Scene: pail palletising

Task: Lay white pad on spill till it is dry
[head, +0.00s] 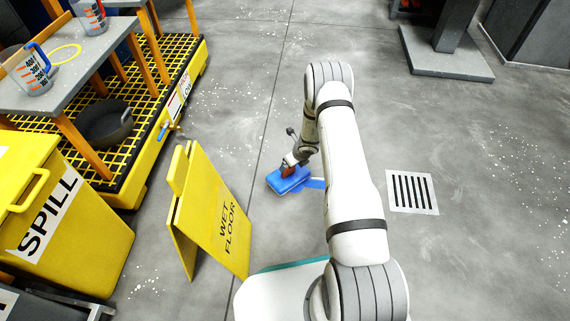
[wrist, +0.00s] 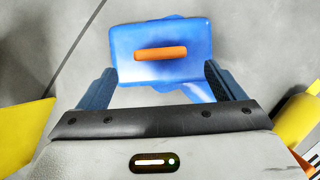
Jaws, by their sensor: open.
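A blue pad (head: 287,180) with an orange handle (wrist: 160,54) lies flat on the grey floor. No white pad shows. A flat blue patch, seemingly the spill (head: 315,183), shows beside and partly under the pad. In the wrist view the spill (wrist: 198,92) sticks out past the pad's edges; the rest is hidden beneath it. My gripper (head: 291,164) is over the pad. In the wrist view my gripper (wrist: 160,72) is open, its two dark blue fingers apart, with the handle between and just beyond the tips, not clasped.
A yellow wet floor sign (head: 222,215) stands left of the pad. Beyond it are a yellow spill bin (head: 65,220) and a yellow grated platform (head: 150,110) with a grey table (head: 85,60). A floor drain (head: 412,192) lies to the right. The floor around the pad is clear.

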